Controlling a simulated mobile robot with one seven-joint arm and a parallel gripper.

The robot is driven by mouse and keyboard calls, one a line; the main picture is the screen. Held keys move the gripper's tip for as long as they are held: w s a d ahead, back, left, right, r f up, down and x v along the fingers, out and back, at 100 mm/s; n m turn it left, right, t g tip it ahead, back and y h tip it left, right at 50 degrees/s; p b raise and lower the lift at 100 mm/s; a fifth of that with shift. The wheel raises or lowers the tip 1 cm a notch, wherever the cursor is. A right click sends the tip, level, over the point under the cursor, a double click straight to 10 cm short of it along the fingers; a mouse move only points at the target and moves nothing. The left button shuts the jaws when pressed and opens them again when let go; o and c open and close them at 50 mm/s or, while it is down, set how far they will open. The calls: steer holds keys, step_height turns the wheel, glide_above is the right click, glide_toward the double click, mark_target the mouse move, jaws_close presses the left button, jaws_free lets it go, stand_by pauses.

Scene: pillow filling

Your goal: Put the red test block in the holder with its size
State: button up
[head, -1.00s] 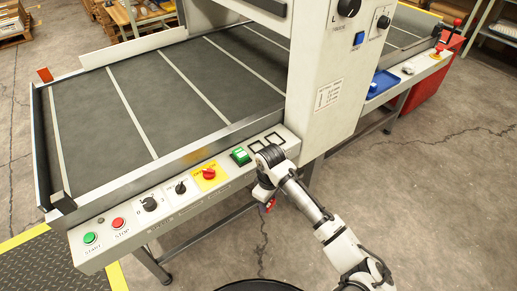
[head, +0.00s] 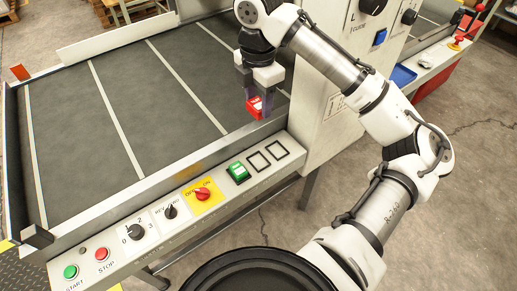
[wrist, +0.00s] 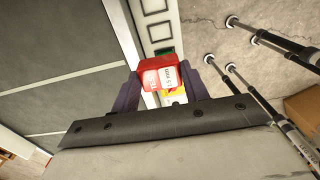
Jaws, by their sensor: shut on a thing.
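My gripper (head: 257,98) is shut on the red test block (head: 255,106). It holds the block above the near edge of the conveyor belt, behind the control panel. In the wrist view the red block (wrist: 157,76) sits between the two dark fingers, with white labels; one seems to end in "5 mm", not fully legible. On the panel, a green block (head: 238,171) sits in the left of three holders. The middle holder (head: 258,162) and right holder (head: 277,150) are black square outlines and look empty. Their size markings are not legible.
Left of the holders on the panel are a red knob on a yellow plate (head: 203,194), two black knobs, a red stop button (head: 102,254) and a green start button (head: 71,271). A white machine housing (head: 330,115) rises close to the right of the holders.

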mark_target(259, 162)
step_height(259, 162, down, 20)
steer(key=shift+s+r+p, duration=0.1)
steer(key=shift+p, duration=0.2)
steer(key=shift+f, duration=0.2)
steer(key=o, duration=1)
steer(key=shift+r, duration=0.15)
step_height(259, 162, up, 12)
steer(key=shift+r+b, duration=0.1)
steer(key=shift+b, duration=0.2)
